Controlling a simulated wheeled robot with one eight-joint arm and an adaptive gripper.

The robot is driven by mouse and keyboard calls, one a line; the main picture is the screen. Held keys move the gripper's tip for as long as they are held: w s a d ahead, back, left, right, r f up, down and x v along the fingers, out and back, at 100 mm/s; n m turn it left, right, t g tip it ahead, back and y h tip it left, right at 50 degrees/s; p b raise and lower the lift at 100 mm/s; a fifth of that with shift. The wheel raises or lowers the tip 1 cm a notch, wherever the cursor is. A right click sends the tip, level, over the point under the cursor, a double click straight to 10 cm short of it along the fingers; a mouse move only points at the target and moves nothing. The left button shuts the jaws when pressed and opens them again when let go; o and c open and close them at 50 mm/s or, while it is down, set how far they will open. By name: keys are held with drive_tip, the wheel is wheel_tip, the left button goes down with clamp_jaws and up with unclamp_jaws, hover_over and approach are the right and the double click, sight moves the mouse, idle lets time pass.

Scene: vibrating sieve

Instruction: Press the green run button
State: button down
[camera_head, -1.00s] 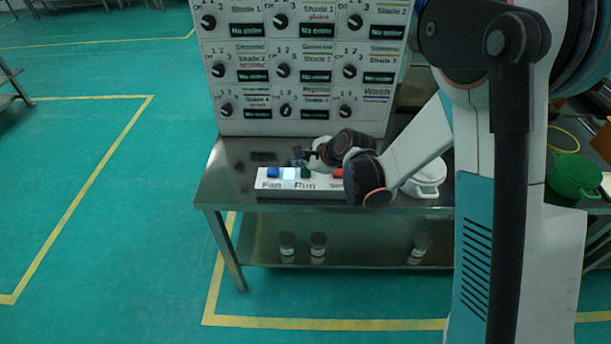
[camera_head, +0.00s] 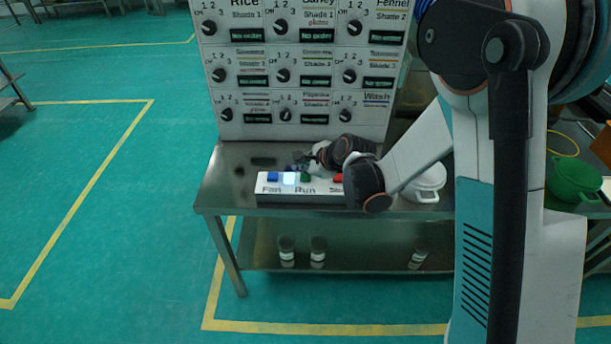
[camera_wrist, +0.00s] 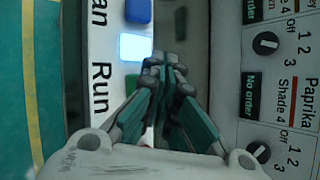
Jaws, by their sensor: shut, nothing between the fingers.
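The green run button (camera_head: 305,177) is on the white control box (camera_head: 262,190), above the label "Run", between a lit pale square (camera_head: 289,178) and a red button (camera_head: 338,178). In the wrist view the green button (camera_wrist: 131,84) shows only partly, behind my fingers. My gripper (camera_head: 298,158) is over the back edge of the box, near the green button. In the wrist view my gripper (camera_wrist: 165,62) has its fingertips together with nothing between them, beside the lit square and green button. I cannot tell whether a fingertip touches the button.
A blue button (camera_head: 272,176) is at the box's left end, above "Fan". A panel of knobs and small displays (camera_head: 300,130) stands behind the box. A white pot (camera_head: 428,182) is to the right on the steel table (camera_head: 222,185). The table's left side is clear.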

sight(304, 177)
drive_tip(key=shift+f, duration=0.1)
idle(0.3)
drive_tip(key=shift+f+b, duration=0.35)
drive_tip(key=shift+b, duration=0.15)
drive_tip(key=shift+f+b, duration=0.45)
idle(0.6)
drive_tip(key=shift+r, duration=0.1)
drive_tip(key=shift+r+p, duration=0.55)
drive_tip(key=shift+r, duration=0.3)
drive_tip(key=shift+r+p, duration=1.6)
drive_tip(key=shift+r, duration=0.9)
